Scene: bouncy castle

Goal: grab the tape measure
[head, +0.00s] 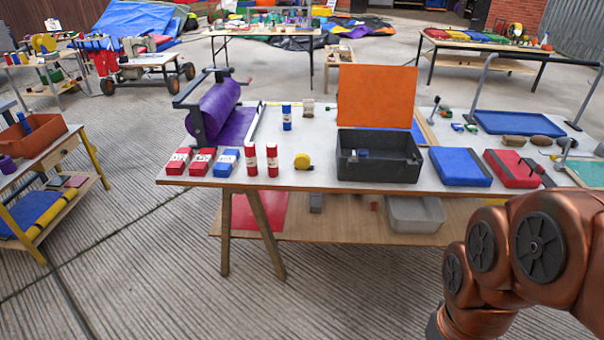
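A small yellow tape measure (302,161) sits near the front edge of the white-topped work table (320,181). It stands between a pair of upright red cylinders on its left and a dark grey open box on its right, touching neither. My copper-coloured arm fills the lower right of the head view, in front of the table and well to the right of the tape measure. My gripper is not visible in this view.
The red cylinders (272,160) stand left of the tape measure. The grey box (378,163) has an orange panel (377,96) upright behind it. A purple roll (215,108) sits in a stand at the table's left. Ribbed floor in front is clear.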

